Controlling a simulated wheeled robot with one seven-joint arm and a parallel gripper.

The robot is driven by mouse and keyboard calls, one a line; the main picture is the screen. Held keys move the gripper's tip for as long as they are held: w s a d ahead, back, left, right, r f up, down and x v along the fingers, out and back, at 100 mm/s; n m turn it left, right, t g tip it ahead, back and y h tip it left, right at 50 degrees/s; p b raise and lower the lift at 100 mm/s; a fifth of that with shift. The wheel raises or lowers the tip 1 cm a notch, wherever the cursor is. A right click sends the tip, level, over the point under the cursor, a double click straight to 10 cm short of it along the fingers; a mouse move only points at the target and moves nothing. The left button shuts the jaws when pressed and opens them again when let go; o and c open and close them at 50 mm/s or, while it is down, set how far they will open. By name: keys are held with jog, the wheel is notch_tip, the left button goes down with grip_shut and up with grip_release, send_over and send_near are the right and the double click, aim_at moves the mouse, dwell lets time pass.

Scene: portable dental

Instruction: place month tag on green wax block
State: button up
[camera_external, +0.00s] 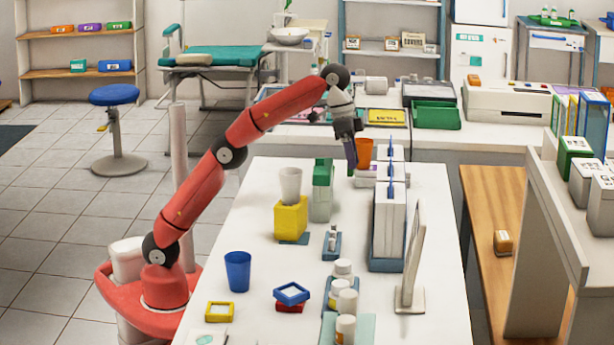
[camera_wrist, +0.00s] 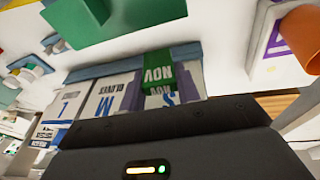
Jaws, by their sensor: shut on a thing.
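My gripper (camera_external: 350,163) hangs over the far part of the white table and points down. In the wrist view it is shut on a small green month tag (camera_wrist: 158,70) that reads NOV, upside down in that picture. A large green shape (camera_wrist: 82,18) at the top of the wrist view seems to be the same block.
White boxes with blue dividers (camera_external: 388,222) stand close to the right of my gripper. An orange cup (camera_external: 364,152) is just behind it. A yellow block (camera_external: 290,219) with a pale cup (camera_external: 290,184) is left of the green block. The table's near left holds a blue cup (camera_external: 238,271).

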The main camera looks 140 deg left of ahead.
jog(key=w+d+m+h, duration=0.1)
jog(key=w+d+m, duration=0.3)
jog(key=d, duration=1)
jog(key=w+d+m+h, duration=0.1)
jog(key=w+d+m, duration=0.25)
jog(key=d, duration=0.95)
jog(key=s+n+y+b, duration=0.25)
jog(key=s+n, duration=0.35)
jog(key=s, duration=0.3)
jog(key=s+a+n+g, duration=0.1)
jog(key=s+a, duration=0.3)
jog(key=a, duration=0.5)
jog(key=s+a+n, duration=0.1)
jog(key=s+a, duration=0.3)
jog(key=a, duration=0.4)
jog(key=f, duration=0.2)
jog(key=f+y+b, duration=0.1)
jog(key=shift+s+a+f, duration=0.2)
jog(key=shift+s+a, duration=0.15)
jog(key=shift+a, duration=0.05)
jog(key=shift+f+b, duration=0.45)
jog(key=shift+f, duration=1.45)
jog(key=shift+f, duration=0.1)
